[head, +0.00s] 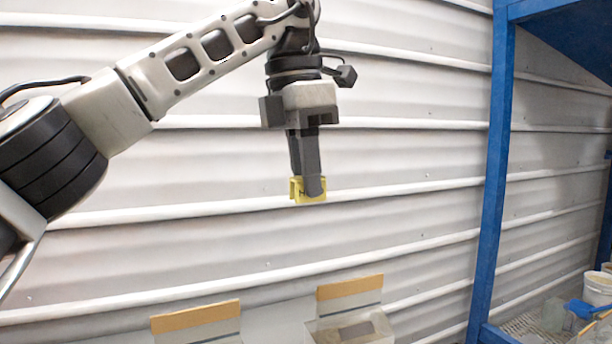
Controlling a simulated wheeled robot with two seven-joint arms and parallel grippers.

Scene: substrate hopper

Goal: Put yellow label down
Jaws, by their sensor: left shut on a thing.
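The yellow label (299,191) is a small yellow piece with a dark mark on it. It is in the fingers of my left gripper (311,188), which points straight down and is shut on it. The fingers hide part of the label. Label and gripper hang in the air in front of the ribbed wall, in the upper middle of the head view. My right gripper is not in view.
Two white boxes with orange-topped back panels stand at the bottom, one at the left (196,317) and one near the middle (350,289). A blue frame (490,180) rises at the right. A white bucket (598,288) and a blue scoop (582,309) sit at the lower right.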

